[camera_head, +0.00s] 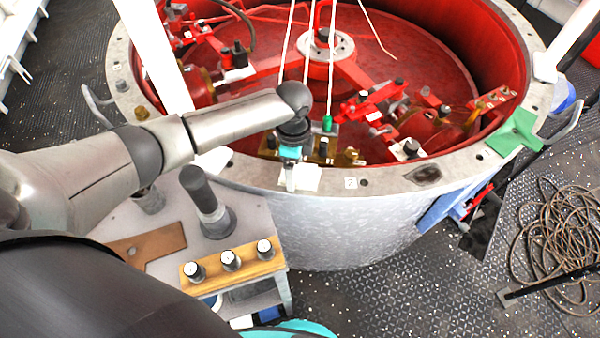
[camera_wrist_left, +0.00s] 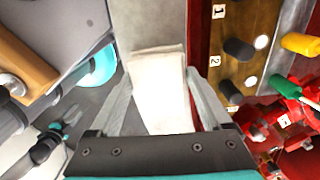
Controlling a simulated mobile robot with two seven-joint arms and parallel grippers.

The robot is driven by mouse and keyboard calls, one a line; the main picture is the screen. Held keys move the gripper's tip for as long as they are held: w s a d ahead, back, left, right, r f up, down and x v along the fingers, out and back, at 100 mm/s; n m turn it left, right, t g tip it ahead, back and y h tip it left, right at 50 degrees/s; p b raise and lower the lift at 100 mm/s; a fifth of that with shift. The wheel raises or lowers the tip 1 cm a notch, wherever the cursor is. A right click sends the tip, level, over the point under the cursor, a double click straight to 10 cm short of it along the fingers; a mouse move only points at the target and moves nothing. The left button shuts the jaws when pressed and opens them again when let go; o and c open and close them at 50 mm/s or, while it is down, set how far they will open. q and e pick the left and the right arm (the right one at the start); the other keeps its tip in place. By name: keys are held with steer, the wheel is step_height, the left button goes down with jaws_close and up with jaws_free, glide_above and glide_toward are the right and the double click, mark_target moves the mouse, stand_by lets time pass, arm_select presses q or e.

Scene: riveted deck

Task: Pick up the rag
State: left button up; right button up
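The rag is a white folded cloth (camera_head: 306,178) lying on the grey rim of the big round drum. In the left wrist view the rag (camera_wrist_left: 158,85) lies between the two fingers. My left gripper (camera_head: 290,182) points down over the rim at the rag; its fingers (camera_wrist_left: 160,75) are spread, one on each side of the cloth. The fingertips are close to the rag's edges, and I cannot tell whether they touch it. My left forearm comes in from the left above the rim.
The drum's red interior (camera_head: 440,60) holds machinery and white ropes close behind the gripper. A green piece (camera_head: 515,133) lies on the right rim.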

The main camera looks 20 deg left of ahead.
arm_select(q)
steer(key=c, duration=0.9)
steer(key=shift+r, duration=0.15)
step_height(320, 180, up, 10)
steer(key=p, duration=0.1)
steer(key=shift+p, duration=0.4)
